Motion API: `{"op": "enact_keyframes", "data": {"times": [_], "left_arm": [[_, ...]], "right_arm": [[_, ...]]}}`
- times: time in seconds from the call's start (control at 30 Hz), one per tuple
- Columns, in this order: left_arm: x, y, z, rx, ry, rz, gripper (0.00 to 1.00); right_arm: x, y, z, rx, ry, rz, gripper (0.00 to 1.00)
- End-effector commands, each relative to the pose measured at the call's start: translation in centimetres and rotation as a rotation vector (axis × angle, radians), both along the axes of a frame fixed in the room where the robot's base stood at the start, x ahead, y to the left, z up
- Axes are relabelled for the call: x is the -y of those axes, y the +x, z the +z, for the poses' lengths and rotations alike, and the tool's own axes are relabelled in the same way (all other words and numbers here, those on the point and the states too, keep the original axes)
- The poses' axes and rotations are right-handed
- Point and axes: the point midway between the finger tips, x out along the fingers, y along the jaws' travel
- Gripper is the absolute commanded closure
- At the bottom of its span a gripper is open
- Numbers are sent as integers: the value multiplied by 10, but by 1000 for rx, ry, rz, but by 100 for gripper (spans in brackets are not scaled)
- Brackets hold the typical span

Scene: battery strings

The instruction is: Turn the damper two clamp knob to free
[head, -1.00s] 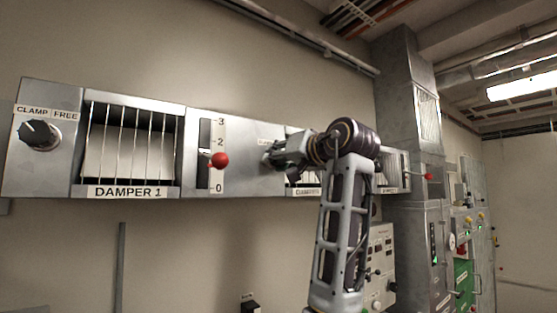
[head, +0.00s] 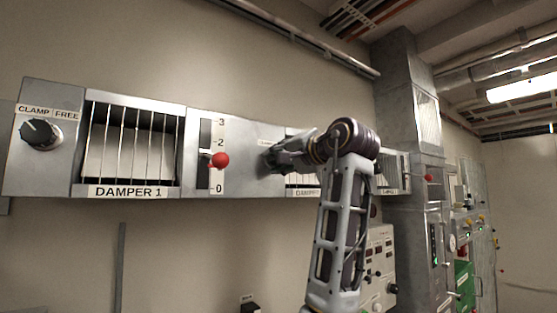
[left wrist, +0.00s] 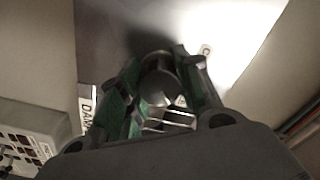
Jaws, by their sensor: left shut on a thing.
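The damper two clamp knob (left wrist: 158,84) is a dark round knob on the grey panel, seen between the fingers in the left wrist view. My left gripper (left wrist: 163,80) is shut on it, with one green-sided finger on each side. In the head view my left gripper (head: 270,157) reaches the panel right of the damper 1 lever, and its fingers hide most of the knob. The knob's pointer direction cannot be read. The damper two label (head: 306,192) is partly covered by my arm. My right gripper is not in view.
The damper 1 clamp knob (head: 41,133), the barred damper 1 window (head: 130,145) and a red-ball lever (head: 220,160) on a numbered scale are to the left. A grey duct column (head: 403,110) and a white control panel (head: 381,250) stand to the right.

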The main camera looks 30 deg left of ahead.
Motion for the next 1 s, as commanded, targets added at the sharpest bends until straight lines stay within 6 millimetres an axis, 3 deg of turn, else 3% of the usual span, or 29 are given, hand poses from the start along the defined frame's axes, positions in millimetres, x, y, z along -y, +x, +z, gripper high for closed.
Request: {"op": "enact_keyframes", "data": {"times": [0.37, 0.4, 0.53, 0.77, 1.0], "left_arm": [[0, -1, 3, 0, 8, -1, 91], [0, -1, 3, 1, 7, -1, 63], [0, -1, 3, 1, 8, -2, 47], [5, -2, 3, 1, 8, -2, 47], [26, -11, 3, 2, 7, -4, 44]], "right_arm": [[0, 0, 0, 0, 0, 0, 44], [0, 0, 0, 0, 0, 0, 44], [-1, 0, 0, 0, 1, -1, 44], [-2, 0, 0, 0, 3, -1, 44], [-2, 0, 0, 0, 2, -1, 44]]}}
